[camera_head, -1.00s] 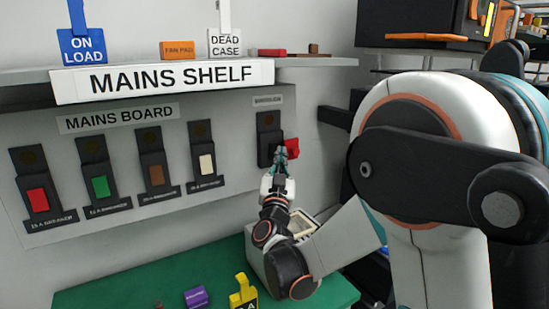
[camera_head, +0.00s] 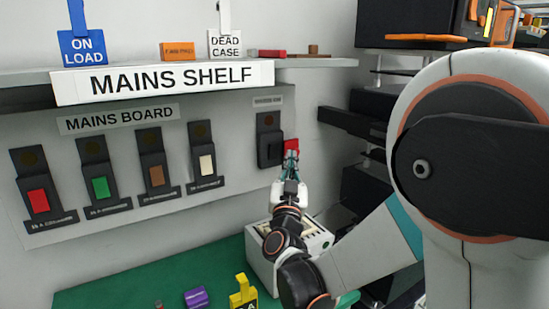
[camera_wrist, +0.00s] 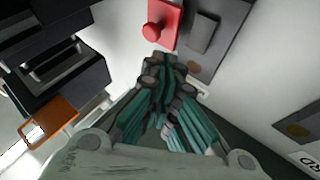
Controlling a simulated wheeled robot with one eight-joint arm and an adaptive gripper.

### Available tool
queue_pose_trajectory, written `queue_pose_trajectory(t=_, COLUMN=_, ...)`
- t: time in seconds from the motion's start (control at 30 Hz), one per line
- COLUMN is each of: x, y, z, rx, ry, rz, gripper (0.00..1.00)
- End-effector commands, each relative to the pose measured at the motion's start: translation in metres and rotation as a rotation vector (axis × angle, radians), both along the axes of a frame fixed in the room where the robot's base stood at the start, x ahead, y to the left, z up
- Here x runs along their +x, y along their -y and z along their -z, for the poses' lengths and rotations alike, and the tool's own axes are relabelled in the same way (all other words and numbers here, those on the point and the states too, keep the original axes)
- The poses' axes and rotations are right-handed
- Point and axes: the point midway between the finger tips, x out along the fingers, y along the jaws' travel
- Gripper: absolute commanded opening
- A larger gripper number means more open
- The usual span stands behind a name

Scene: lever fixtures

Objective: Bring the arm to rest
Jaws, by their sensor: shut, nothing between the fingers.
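My gripper (camera_head: 290,172) is shut and empty, in front of the board's right end. It also shows in the wrist view (camera_wrist: 160,68), its teal fingers together. A red block with a round knob (camera_wrist: 163,24) is just beyond the fingertips in the wrist view; it shows partly above my gripper in the head view (camera_head: 291,145). I cannot tell whether the fingertips touch it. The dark switch fixture (camera_head: 269,138) is beside the red block, on the grey board; it also shows in the wrist view (camera_wrist: 218,30).
The MAINS BOARD (camera_head: 118,119) carries several breakers to the left. The MAINS SHELF (camera_head: 165,80) juts out above. Below, a green bench (camera_head: 130,280) holds a pale open box (camera_head: 318,243), a purple piece (camera_head: 196,297) and a yellow piece (camera_head: 243,290). Dark racks stand right.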

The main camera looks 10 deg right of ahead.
Motion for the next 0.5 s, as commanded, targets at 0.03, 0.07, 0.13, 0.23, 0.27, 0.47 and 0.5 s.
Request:
queue_pose_trajectory(t=0.03, x=-0.002, y=0.001, z=0.0, rx=0.0, ry=0.0, rz=0.0, gripper=0.0)
queue_pose_trajectory(t=0.07, x=-0.002, y=0.001, z=0.0, rx=0.0, ry=0.0, rz=0.0, gripper=0.0)
queue_pose_trajectory(t=0.13, x=-0.003, y=0.001, z=0.0, rx=0.0, ry=0.0, rz=0.0, gripper=0.0)
queue_pose_trajectory(t=0.23, x=-0.002, y=0.001, z=0.0, rx=0.0, ry=0.0, rz=0.0, gripper=0.0)
queue_pose_trajectory(t=0.27, x=-0.002, y=0.001, z=0.0, rx=0.0, ry=0.0, rz=0.0, gripper=0.0)
queue_pose_trajectory(t=0.47, x=-0.004, y=-0.006, z=-0.006, rx=-0.011, ry=-0.027, rz=-0.043, gripper=0.0)
queue_pose_trajectory(t=0.5, x=-0.005, y=-0.01, z=-0.009, rx=-0.016, ry=-0.043, rz=-0.068, gripper=0.0)
